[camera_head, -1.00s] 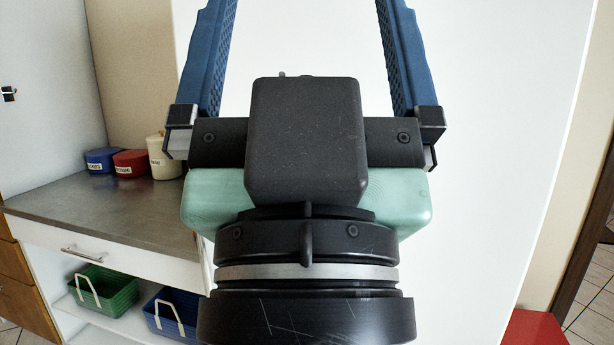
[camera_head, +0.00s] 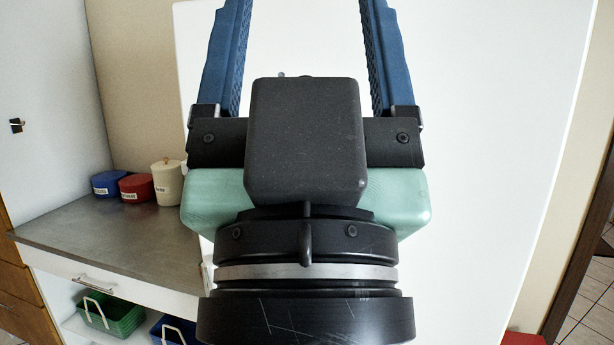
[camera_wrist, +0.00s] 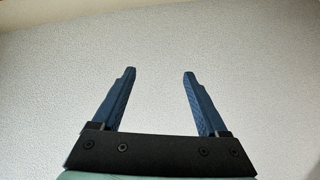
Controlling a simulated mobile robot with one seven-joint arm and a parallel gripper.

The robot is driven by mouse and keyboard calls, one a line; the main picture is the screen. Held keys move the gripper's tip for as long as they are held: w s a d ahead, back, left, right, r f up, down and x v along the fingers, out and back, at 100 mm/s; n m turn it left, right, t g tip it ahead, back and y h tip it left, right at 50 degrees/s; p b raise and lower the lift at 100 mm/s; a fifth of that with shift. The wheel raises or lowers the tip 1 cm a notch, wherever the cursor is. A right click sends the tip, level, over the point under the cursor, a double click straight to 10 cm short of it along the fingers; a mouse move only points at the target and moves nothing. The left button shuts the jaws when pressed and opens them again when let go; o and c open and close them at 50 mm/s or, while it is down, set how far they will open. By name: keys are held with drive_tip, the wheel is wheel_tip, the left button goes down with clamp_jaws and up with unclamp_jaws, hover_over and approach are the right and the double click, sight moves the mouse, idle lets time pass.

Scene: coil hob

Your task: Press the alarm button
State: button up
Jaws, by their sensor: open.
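No alarm button can be made out in either view. My gripper (camera_head: 303,8) fills the middle of the head view, its two blue fingers pointing up and their tips cut off by the top edge. In the wrist view my gripper (camera_wrist: 159,73) is open, with a wide empty gap between the fingers. Both fingers stand in front of a plain pale surface, and nothing is held. My gripper body hides part of the pale panel (camera_head: 490,150) behind it.
At left, a grey counter (camera_head: 110,240) carries a blue container (camera_head: 106,184), a red container (camera_head: 137,187) and a cream canister (camera_head: 168,184). Below it sits a green basket (camera_head: 110,314) and a blue basket (camera_head: 172,333). A red object (camera_head: 522,339) shows at bottom right.

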clamp_jaws()
idle(1.4)
